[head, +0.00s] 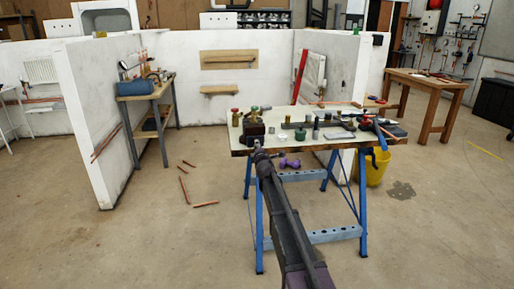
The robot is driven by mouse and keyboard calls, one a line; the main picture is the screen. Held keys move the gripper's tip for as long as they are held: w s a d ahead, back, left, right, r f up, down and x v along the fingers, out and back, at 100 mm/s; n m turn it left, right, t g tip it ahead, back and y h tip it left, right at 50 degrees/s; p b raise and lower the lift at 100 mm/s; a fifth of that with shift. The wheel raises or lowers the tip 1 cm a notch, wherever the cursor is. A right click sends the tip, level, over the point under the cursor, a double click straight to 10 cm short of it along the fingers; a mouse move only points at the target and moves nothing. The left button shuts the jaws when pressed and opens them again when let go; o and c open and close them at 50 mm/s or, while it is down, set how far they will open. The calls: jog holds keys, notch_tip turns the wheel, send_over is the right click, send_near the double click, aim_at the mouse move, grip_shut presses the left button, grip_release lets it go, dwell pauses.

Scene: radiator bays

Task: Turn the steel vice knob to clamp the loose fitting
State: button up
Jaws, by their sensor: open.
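A pale-topped workbench (290,146) on blue trestle legs stands ahead of me. My arm reaches up from the bottom of the head view, and my gripper (257,145) is at the bench's front edge, near its left end. The gripper is small here, but it is open. Just beyond it sits a dark brown block-like object (254,130) with a small top piece, possibly the vice. I cannot make out the steel knob or tell which small piece is the loose fitting. Several small brass, green and dark fittings stand across the bench top.
A yellow bucket (376,170) stands right of the bench legs. A purple object (290,163) shows below the bench top. Copper-coloured pipe pieces (205,204) lie on the floor at left. White partition walls (92,120) enclose the bay. A wooden table (425,85) stands at right.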

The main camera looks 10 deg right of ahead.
jog(key=n, duration=0.2)
jog(key=shift+n, duration=0.4)
jog(key=shift+w, duration=0.15)
grip_shut()
jog(key=shift+m, duration=0.3)
